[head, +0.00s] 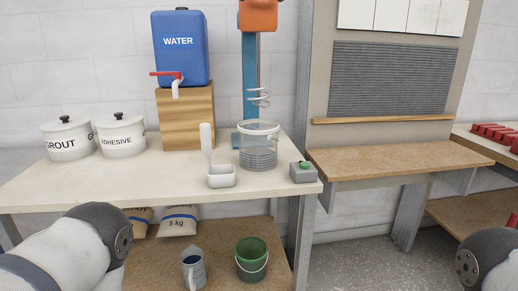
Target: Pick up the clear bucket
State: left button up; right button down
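The clear bucket (258,152) stands upright on the white-topped table (100,178), under an orange and blue mixer stand (250,60). A coiled metal whisk (259,97) hangs just above its open rim. The bucket looks empty, with ring lines showing on its lower wall. A part of my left arm shows at the lower left and a part of my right arm at the lower right edge. Neither gripper is in the picture, and nothing of mine is near the bucket.
A blue water tank (181,48), grout pot (68,138) and adhesive pot (121,136) are behind. A green bucket (251,260) and grey jug (193,269) sit below.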

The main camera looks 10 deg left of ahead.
aim_at(258, 141)
jog(key=i+l+u, duration=0.4)
jog(key=l+u, duration=0.15)
jog(key=i+l+u, duration=0.25)
jog(key=l, duration=0.15)
jog(key=l+u, duration=0.3)
jog(key=i+l, duration=0.05)
